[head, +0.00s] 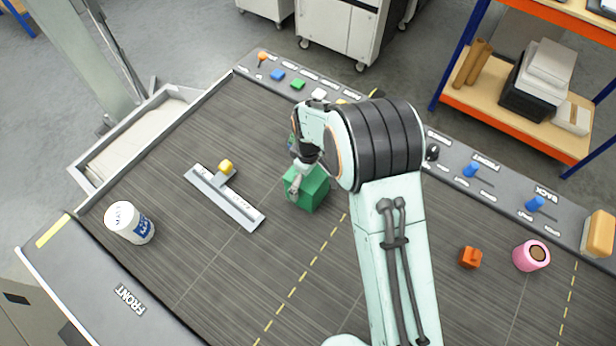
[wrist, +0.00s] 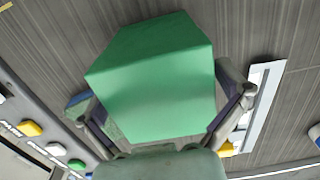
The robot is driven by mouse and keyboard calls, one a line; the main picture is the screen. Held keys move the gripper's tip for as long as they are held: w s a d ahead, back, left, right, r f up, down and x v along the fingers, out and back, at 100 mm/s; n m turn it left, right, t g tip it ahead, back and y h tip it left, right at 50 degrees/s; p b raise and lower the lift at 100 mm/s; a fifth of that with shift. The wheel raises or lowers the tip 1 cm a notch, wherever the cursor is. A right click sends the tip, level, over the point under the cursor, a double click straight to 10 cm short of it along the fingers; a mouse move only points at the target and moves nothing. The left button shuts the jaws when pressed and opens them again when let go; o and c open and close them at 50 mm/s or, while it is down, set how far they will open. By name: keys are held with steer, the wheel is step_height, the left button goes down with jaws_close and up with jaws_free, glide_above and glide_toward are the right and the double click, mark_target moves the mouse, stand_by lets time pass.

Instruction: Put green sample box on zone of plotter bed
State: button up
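The green sample box (head: 308,189) is at the middle of the plotter bed (head: 190,245) in the head view, left of a dashed yellow line. My gripper (head: 302,172) points down over it, with one finger against its near left side. In the wrist view the box (wrist: 155,75) fills the space between the two fingers of my gripper (wrist: 163,105), which look closed on opposite sides of it. The far finger is hidden in the head view. I cannot tell whether the box touches the bed. Dashed yellow lines divide the bed surface.
A T-shaped ruler (head: 225,197) with a yellow knob lies left of the box, and a white can (head: 130,223) stands farther left. An orange cube (head: 470,257) and a pink cup (head: 531,255) are at right. A control rail (head: 330,85) with buttons and levers edges the bed.

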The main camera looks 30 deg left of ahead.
step_height(320, 180, up, 12)
steer(key=shift+r, duration=0.2)
stand_by(0.4)
steer(key=d+r+m, duration=0.3)
steer(key=d+r, duration=0.1)
steer(key=d, duration=0.4)
steer(key=d+r+m, duration=0.4)
steer(key=d, duration=0.4)
steer(key=s+d+m, duration=0.9)
steer(key=s+d, duration=0.5)
steer(key=s, duration=0.1)
steer(key=shift+s+d+f+m+y, duration=0.2)
steer(key=shift+m+y, duration=0.2)
